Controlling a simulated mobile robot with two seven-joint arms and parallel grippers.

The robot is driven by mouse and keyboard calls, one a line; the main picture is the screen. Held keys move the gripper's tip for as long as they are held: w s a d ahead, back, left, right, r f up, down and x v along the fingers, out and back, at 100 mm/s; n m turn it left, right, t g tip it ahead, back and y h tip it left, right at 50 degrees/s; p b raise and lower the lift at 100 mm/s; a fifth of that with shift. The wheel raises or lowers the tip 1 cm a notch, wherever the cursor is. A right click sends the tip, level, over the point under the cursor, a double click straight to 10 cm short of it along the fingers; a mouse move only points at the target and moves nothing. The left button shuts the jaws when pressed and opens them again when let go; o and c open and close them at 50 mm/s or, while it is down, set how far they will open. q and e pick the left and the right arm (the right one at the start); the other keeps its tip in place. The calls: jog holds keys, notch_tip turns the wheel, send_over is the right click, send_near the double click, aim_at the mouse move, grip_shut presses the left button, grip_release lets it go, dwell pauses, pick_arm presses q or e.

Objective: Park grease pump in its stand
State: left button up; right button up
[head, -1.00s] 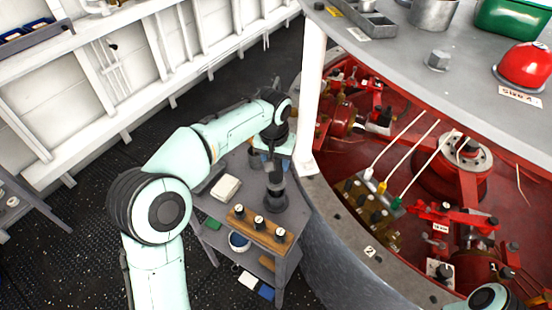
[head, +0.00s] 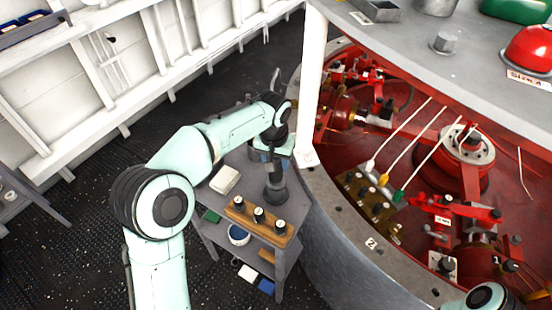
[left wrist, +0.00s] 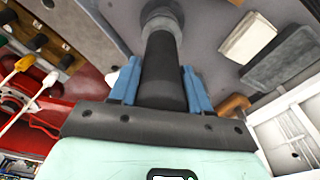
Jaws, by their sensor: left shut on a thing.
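The grease pump is a dark cylinder (left wrist: 163,75) between the blue fingers of my left gripper (left wrist: 160,92) in the left wrist view. My left gripper is shut on it; in the head view the gripper (head: 273,153) is above the cart top, and the pump (head: 275,172) shows just below it. The stand is a dark grey round holder (head: 275,194) on the cart top; its grey collar (left wrist: 162,18) surrounds the pump's far end in the left wrist view. The pump looks upright in line with the stand. How deep it sits is hidden. My right gripper is out of view.
On the cart, a wooden block with several dark knobs (head: 258,222) stands in front of the stand, and a pale block (head: 225,180) lies to its left. A white post (head: 311,85) and the red machine pit's grey rim (head: 345,215) are close on the right.

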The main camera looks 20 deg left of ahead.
pick_arm(q)
jog(key=shift+f, duration=0.15)
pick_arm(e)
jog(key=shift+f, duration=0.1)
pick_arm(q)
jog(key=o, duration=1.1)
jog(key=shift+o, duration=0.2)
jog(key=r, duration=0.4)
jog(key=s+r+p, duration=0.1)
jog(key=r, duration=0.4)
jog(key=r+p, duration=0.1)
jog(key=r, duration=0.3)
jog(key=shift+s+d+r, duration=0.15)
jog(key=shift+s+r, duration=0.05)
jog(key=shift+s, duration=0.1)
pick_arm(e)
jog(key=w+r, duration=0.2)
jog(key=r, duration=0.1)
pick_arm(q)
jog(key=shift+s+f, duration=0.1)
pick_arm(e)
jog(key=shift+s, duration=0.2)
